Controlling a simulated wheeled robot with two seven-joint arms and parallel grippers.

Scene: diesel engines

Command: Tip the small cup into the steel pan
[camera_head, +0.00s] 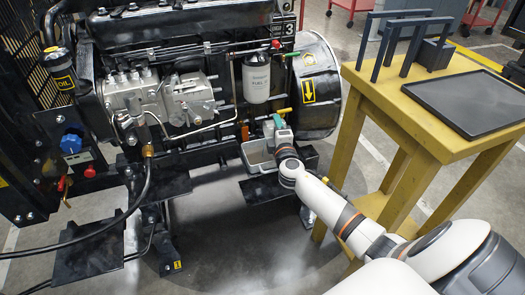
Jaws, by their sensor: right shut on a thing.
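The steel pan (249,157) is a small grey open tray on a dark ledge below the engine, left of my right gripper. My right arm reaches in from the lower right. Its gripper (276,129) is over the right part of the pan, close to the engine's lower side. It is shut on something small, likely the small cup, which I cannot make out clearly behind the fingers. A green part shows at the gripper's tip. The pan's contents and right side are partly hidden by the gripper. My left gripper is not in view.
The black diesel engine (190,100) fills the left and centre, with a white fuel filter (256,78) above the pan. A yellow table (437,136) with a black tray (470,103) and dark stands stands at the right. Hoses and a dark pedal-like foot lie lower left.

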